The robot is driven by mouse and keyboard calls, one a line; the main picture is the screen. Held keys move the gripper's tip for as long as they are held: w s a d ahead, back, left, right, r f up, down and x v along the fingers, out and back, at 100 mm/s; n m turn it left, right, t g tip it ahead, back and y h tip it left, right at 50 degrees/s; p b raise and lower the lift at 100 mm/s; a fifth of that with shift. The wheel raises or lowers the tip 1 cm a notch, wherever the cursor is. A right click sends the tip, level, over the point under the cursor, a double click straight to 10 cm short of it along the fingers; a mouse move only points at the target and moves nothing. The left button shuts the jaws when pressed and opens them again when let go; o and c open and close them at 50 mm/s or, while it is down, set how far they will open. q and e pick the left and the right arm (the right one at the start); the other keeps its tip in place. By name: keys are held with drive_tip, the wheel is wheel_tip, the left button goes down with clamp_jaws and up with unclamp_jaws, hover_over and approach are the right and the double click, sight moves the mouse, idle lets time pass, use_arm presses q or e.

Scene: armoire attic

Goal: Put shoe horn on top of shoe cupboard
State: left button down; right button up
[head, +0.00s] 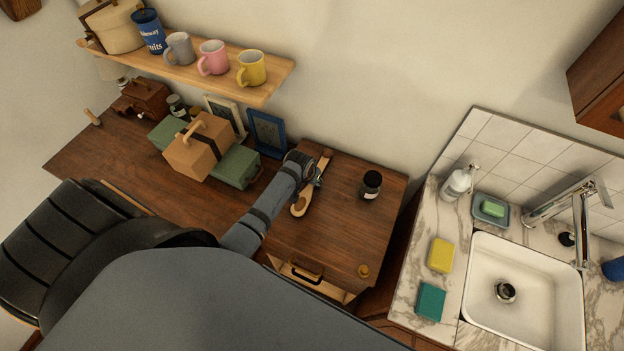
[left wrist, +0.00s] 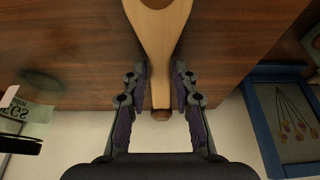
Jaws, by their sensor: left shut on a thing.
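The shoe horn (head: 299,206) is a light wooden piece with a narrow handle and a wider end. My left gripper (head: 317,178) is shut on its handle, above the dark brown wooden top of the cupboard (head: 342,236). In the left wrist view the shoe horn (left wrist: 158,30) runs between the two fingers of the left gripper (left wrist: 161,90), its wide end pointing away over brown wood. I cannot tell whether the shoe horn touches the top. My right gripper is not in view.
A dark jar (head: 371,185) stands to the right on the cupboard top, and a small brass-coloured item (head: 363,271) sits at its front corner. A blue picture frame (head: 267,134) and a green case (head: 237,167) stand to the left. A sink (head: 525,290) is at right.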

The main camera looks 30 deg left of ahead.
use_arm(q)
drive_tip(key=shift+f, duration=0.2)
drive_tip(key=c, duration=1.1)
unclamp_jaws()
drive_tip(key=shift+f, duration=0.1)
drive_tip(key=shift+o, duration=0.2)
drive_tip(key=shift+r, duration=0.35)
drive_tip(key=v, duration=1.1)
drive_tip(key=shift+s+r, duration=0.25)
